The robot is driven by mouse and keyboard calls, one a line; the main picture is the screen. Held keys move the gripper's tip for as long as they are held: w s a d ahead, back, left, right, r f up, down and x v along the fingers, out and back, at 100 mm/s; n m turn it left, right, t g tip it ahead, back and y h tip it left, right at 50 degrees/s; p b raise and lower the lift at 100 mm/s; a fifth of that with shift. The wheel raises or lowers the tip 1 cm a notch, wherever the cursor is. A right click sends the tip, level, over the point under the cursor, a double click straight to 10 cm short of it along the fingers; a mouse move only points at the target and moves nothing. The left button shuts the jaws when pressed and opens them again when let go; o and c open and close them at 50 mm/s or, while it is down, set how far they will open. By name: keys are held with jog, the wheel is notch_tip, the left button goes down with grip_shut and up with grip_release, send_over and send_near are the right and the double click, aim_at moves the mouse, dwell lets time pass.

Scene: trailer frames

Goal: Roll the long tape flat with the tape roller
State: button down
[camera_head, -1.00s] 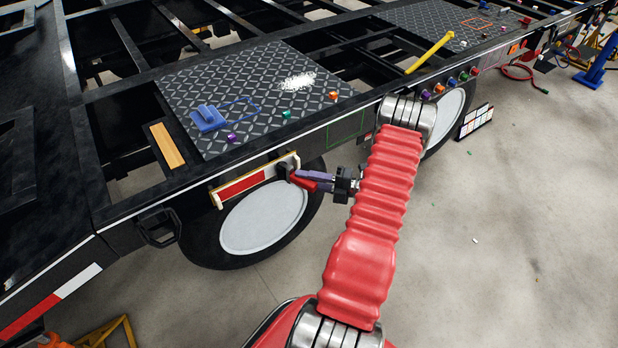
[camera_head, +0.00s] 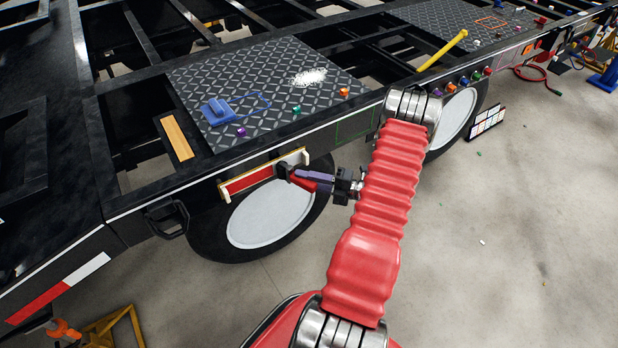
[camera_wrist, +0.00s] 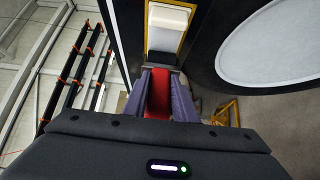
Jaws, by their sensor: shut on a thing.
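The long tape (camera_head: 248,181) is a red and white strip inside a gold outline on the trailer's black side rail, above a wheel. Its white part also shows in the wrist view (camera_wrist: 168,28). My gripper (camera_head: 318,180) has purple fingers, shut on the red handle of the tape roller (camera_wrist: 158,95). The roller's dark head (camera_head: 283,172) is at the tape's lower edge, towards its right end, and hides part of it. I cannot tell how firmly it touches.
The trailer wheel (camera_head: 270,216) is just below the tape. A black handle (camera_head: 166,224) sticks out left of it. A blue tool (camera_head: 217,111) and small coloured pieces lie on the deck plate above. A yellow stand (camera_head: 122,325) is at lower left. The floor at right is mostly clear.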

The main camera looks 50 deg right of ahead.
aim_at(298, 183)
jog(key=shift+w+a, duration=0.1)
jog(key=shift+a, duration=0.3)
jog(key=shift+w+a, duration=0.3)
jog(key=shift+a, duration=0.35)
jog(key=shift+w+a, duration=0.25)
jog(key=shift+a, duration=0.4)
jog(key=shift+w+a, duration=0.2)
jog(key=shift+a, duration=0.55)
jog(key=shift+w+a, duration=0.15)
jog(key=shift+a, duration=0.65)
jog(key=shift+w+a, duration=0.3)
jog(key=shift+a, duration=0.35)
jog(key=shift+w+a, duration=0.25)
jog(key=shift+a, duration=0.4)
